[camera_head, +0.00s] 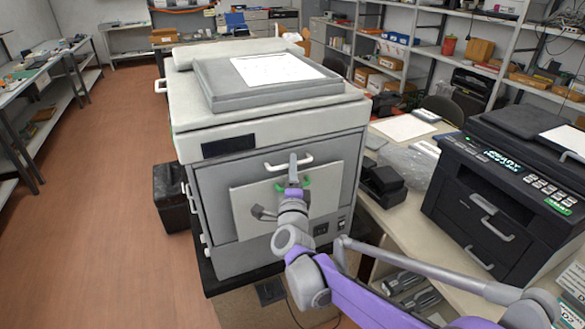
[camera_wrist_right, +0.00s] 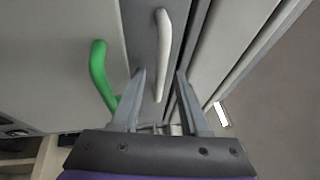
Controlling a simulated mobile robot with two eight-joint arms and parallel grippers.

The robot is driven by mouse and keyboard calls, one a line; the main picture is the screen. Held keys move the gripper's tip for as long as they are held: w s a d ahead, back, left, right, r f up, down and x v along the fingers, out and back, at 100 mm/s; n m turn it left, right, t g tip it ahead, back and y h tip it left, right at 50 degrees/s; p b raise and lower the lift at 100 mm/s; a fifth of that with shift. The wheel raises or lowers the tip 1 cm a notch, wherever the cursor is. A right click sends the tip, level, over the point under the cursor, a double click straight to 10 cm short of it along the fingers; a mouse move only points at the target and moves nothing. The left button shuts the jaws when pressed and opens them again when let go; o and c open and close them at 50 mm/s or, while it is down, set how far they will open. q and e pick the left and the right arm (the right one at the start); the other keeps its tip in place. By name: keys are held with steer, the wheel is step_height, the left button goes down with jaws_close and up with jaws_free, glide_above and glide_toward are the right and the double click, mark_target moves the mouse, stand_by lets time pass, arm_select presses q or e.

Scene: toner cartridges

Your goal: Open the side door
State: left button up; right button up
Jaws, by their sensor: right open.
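The large grey copier (camera_head: 270,150) stands in the middle of the head view. Its front has a white horizontal handle (camera_head: 276,165) near the top, and a pale panel (camera_head: 245,205) with a green handle (camera_head: 306,182) below it. More white handles, such as one low on the side (camera_head: 207,240), show along its left side. My right gripper (camera_head: 293,165) is at the front, over these handles. In the wrist view the open right gripper (camera_wrist_right: 160,85) has the white handle (camera_wrist_right: 162,50) in line between its fingers; contact cannot be told. The green handle (camera_wrist_right: 100,75) is left of the fingers. My left gripper is not in view.
A black printer (camera_head: 510,180) stands on the table to the right, with a small black device (camera_head: 382,183) beside the copier. A dark bin (camera_head: 172,197) is on the floor at the copier's left. The brown floor on the left is clear.

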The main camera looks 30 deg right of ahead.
steer(key=shift+c, duration=0.2)
jaws_close()
stand_by(1.3)
